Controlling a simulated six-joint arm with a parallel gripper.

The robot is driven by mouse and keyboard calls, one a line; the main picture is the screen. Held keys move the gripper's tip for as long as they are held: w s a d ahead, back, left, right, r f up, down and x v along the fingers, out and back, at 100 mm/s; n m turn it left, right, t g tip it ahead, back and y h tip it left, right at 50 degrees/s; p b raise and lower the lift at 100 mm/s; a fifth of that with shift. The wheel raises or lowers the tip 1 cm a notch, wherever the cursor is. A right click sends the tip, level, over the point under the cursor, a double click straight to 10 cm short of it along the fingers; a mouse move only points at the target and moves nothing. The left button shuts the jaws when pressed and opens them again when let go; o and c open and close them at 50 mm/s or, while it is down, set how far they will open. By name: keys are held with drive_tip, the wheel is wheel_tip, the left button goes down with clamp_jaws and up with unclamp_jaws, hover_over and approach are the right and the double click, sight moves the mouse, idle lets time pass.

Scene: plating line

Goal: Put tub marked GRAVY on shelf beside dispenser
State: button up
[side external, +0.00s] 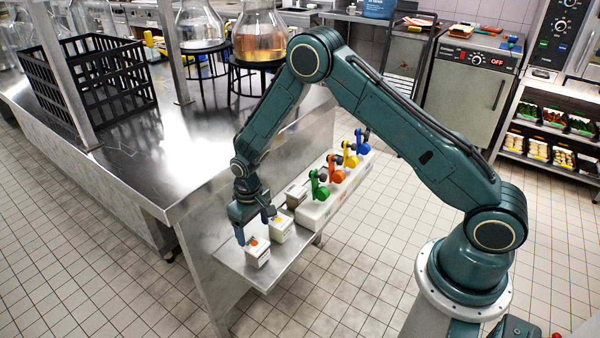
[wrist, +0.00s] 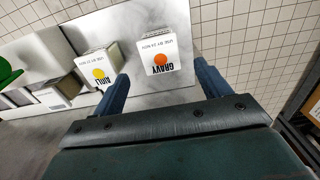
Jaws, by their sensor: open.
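The white tub marked GRAVY (wrist: 170,42), with an orange dot, stands on the steel shelf (wrist: 170,93). In the side view the GRAVY tub (side external: 257,254) is at the shelf's near end. My gripper (side external: 254,226) is open and empty above it, fingers pointing down. In the wrist view the GRAVY tub lies ahead of my gripper (wrist: 162,80), roughly between the lines of its fingers; I cannot tell if they touch it. The white dispenser (side external: 316,215) with green, orange, yellow and blue pump heads stands farther along the same shelf (side external: 268,278).
A tub with a yellow dot (side external: 281,229), its label seemingly AIOLI in the wrist view (wrist: 97,70), stands between the GRAVY tub and the dispenser. A third tub (side external: 296,196) stands behind it. The steel counter (side external: 150,165) rises beside the shelf, with a black crate (side external: 90,85).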

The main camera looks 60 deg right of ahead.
wheel_tip(320, 180, up, 6)
drive_tip(key=shift+r, duration=0.15)
idle(0.7)
wheel_tip(320, 180, up, 13)
drive_tip(key=t, duration=0.1)
hover_over(256, 244)
drive_tip(key=s+d, duration=0.1)
drive_tip(key=s, duration=0.2)
drive_tip(key=s+d+r+t, duration=0.1)
drive_tip(key=s+r+t, duration=0.1)
drive_tip(key=s+r, duration=0.75)
drive_tip(key=s+d+r+t, duration=0.1)
drive_tip(key=s+r, duration=0.2)
drive_tip(key=s, duration=0.6)
drive_tip(key=s+r+t, duration=0.1)
drive_tip(key=s+r, duration=0.3)
drive_tip(key=s, duration=0.5)
drive_tip(key=shift+d+t, duration=0.3)
drive_tip(key=shift+d, duration=0.1)
drive_tip(key=shift+r, duration=0.1)
